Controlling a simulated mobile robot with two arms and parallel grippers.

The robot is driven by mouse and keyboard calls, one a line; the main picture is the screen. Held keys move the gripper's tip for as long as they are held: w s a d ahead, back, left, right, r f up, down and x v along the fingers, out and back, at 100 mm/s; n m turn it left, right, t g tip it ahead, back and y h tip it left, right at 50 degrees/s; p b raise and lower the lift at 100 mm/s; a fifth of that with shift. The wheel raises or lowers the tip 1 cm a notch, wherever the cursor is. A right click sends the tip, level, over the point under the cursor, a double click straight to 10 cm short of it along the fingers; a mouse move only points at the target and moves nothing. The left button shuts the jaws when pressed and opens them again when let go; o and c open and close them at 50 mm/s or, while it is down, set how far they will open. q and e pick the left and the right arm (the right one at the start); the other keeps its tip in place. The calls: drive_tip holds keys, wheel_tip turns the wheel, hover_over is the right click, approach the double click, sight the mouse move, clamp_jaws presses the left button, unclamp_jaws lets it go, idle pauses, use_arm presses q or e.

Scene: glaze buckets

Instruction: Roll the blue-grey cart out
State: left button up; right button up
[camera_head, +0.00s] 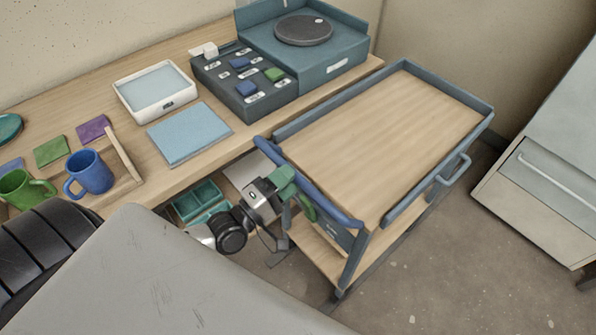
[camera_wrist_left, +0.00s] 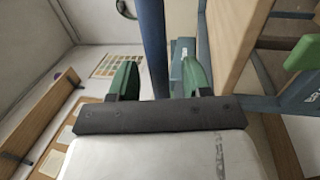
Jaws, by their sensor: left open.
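The blue-grey cart (camera_head: 400,196) stands to the right of the worktable, with a wooden top (camera_head: 385,130) and a lower wooden shelf (camera_head: 318,250). Its blue push handle (camera_head: 322,194) runs along the near left end. My left gripper (camera_head: 294,192) is at this handle, with green fingers open. In the left wrist view the handle bar (camera_wrist_left: 154,45) runs between the two spread fingers (camera_wrist_left: 160,80), and whether either finger touches it I cannot tell. The head view partly hides the fingers at the bar. My right gripper is not in view.
The worktable (camera_head: 60,105) on the left holds mugs, a white tray (camera_head: 155,88), a dark box of samples (camera_head: 245,82) and a blue turntable unit (camera_head: 330,60). A pale cabinet (camera_head: 545,165) stands right of the cart. Floor (camera_head: 420,290) is clear in front.

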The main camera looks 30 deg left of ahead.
use_arm(q)
drive_tip(key=v, duration=0.7)
drive_tip(key=shift+b, duration=0.35)
